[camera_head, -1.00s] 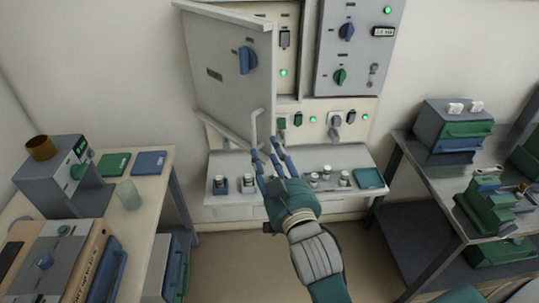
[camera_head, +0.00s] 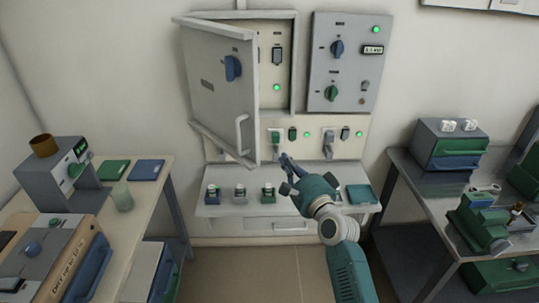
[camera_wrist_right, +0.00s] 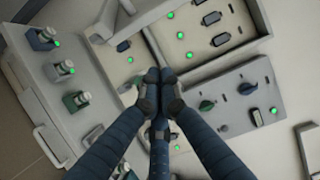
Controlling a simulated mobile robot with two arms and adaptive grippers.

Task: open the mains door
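The mains door (camera_head: 220,85) is a grey panel with a blue knob (camera_head: 233,68) and a pale bar handle (camera_head: 240,132) near its lower right corner. It stands partly open, swung out on its left side, and part of the cabinet's inside (camera_head: 271,60) shows to its right. My right gripper (camera_head: 285,160) is to the right of the handle and a little below it, apart from it. In the right wrist view its fingers (camera_wrist_right: 160,76) are drawn together with nothing seen between them. My left gripper is not in view.
A control panel (camera_head: 350,65) with knobs is right of the cabinet. Sockets with plugs (camera_head: 328,145) sit below, behind my gripper. A shelf (camera_head: 285,208) with small knobbed blocks juts out underneath. Benches stand left (camera_head: 140,200) and right (camera_head: 425,195). The floor between is free.

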